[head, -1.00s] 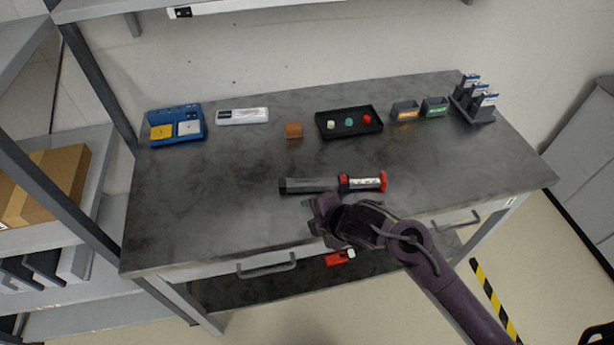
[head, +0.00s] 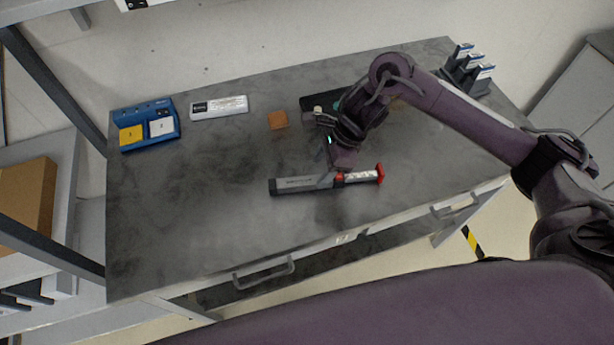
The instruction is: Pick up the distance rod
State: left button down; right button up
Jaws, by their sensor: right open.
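The distance rod (head: 295,184) lies flat on the grey tabletop near its front edge, with a dark grey body at the left and a red collar and red end at the right. My right gripper (head: 331,165) is open and points down over the middle of the rod, its fingertips close to it. I cannot tell whether the fingers touch the rod or straddle it. The gripper and its finger hide a small part of the rod. My left gripper is not in view.
A dark rack (head: 466,72) is at the back right. The left front of the tabletop (head: 190,215) is clear.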

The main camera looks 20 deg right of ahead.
aim_at(310, 180)
jog(key=p+x, duration=0.1)
jog(key=x, duration=0.1)
jog(key=p+x, duration=0.1)
jog(key=x, duration=0.1)
jog(key=shift+a+f+p, duration=0.15)
jog(key=shift+a+p, duration=0.2)
jog(key=shift+p, duration=0.05)
jog(key=shift+a+f, duration=0.15)
jog(key=shift+f, duration=0.5)
jog(key=shift+w+r, duration=0.1)
grip_shut()
